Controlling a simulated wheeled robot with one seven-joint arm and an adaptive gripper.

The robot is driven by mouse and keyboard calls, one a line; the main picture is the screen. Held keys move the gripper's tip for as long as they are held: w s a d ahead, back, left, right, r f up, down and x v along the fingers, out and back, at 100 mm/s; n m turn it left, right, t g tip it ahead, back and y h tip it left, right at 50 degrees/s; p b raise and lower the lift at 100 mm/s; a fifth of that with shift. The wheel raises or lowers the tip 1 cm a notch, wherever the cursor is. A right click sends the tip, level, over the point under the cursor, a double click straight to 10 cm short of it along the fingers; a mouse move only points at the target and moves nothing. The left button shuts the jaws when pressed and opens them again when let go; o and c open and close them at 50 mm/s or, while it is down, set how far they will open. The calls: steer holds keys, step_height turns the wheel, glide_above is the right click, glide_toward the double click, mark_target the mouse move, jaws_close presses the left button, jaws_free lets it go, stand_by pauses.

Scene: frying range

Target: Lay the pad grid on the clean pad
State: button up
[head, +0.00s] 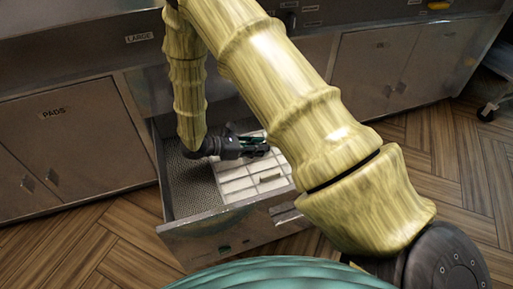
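A pale, off-white panel with grid lines (238,185) lies in the open drawer, toward its right side. It looks like the pad grid resting over a white pad, but I cannot tell the two layers apart. A small bar, perhaps a handle, shows on its surface. My gripper (262,147) reaches into the drawer from the left, low over the back part of the panel. Its dark fingers with green parts point right. The view is too small to show whether they are open, shut or touching the panel. My arm hides the panel's right edge.
The open drawer (215,238) has a mesh-like floor, bare on its left side. A cabinet labelled PADS (70,140) stands left, and closed cabinet doors (385,75) stand at the back right. A cart (492,105) is at the far right. The wooden floor (85,255) is clear.

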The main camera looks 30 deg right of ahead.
steer(key=shift+s+a+f, duration=0.1)
steer(key=shift+a+f, duration=0.05)
steer(key=shift+f, duration=0.1)
steer(key=p+v, duration=0.4)
steer(key=v, duration=0.8)
steer(key=shift+r, duration=0.1)
